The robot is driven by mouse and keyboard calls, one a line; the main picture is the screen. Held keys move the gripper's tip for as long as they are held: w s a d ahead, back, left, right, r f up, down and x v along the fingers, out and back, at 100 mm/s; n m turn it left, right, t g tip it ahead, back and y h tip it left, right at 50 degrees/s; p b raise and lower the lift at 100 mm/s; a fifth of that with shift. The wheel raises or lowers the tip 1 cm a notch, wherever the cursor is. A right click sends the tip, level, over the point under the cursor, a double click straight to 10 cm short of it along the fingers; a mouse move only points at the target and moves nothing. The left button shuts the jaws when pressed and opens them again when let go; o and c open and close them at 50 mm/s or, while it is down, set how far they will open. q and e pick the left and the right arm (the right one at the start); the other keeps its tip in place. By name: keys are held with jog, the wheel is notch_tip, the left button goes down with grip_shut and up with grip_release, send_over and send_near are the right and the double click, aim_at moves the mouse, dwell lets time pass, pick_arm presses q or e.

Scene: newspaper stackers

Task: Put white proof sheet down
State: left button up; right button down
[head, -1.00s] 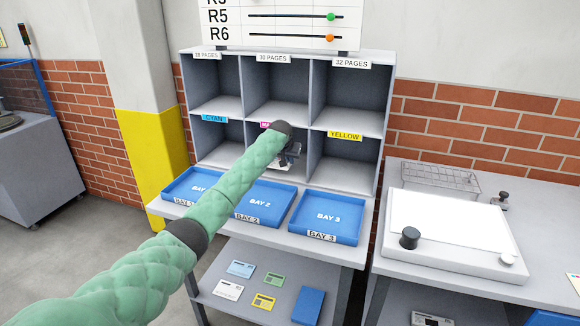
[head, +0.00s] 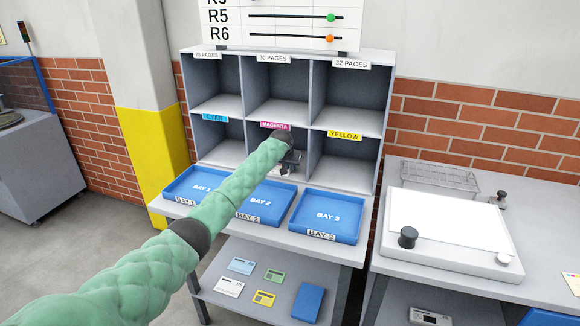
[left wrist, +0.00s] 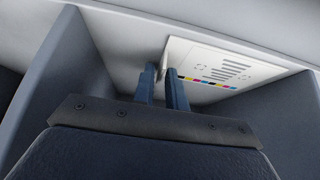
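The white proof sheet (left wrist: 222,70) shows in the left wrist view, with grey print lines and a strip of colour patches along its lower edge. My left gripper (left wrist: 163,88) has its two dark blue fingers close together, one on each side of the sheet's near left edge. In the head view my left gripper (head: 290,162) is at the lower middle compartment of the grey shelf unit, under the MAGENTA label (head: 275,126). The arm and gripper hide much of that compartment and most of the sheet there. My right gripper is not in view.
Compartment dividers (left wrist: 70,65) stand on both sides of the gripper. Blue trays, including BAY 3 (head: 325,239), lie on the ledge in front. Small coloured cards and a blue block (head: 308,302) lie on the lower shelf. A side table (head: 405,265) stands at right.

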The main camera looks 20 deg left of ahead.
pick_arm(q)
jog(key=shift+o, duration=0.6)
jog(key=shift+r, duration=0.15)
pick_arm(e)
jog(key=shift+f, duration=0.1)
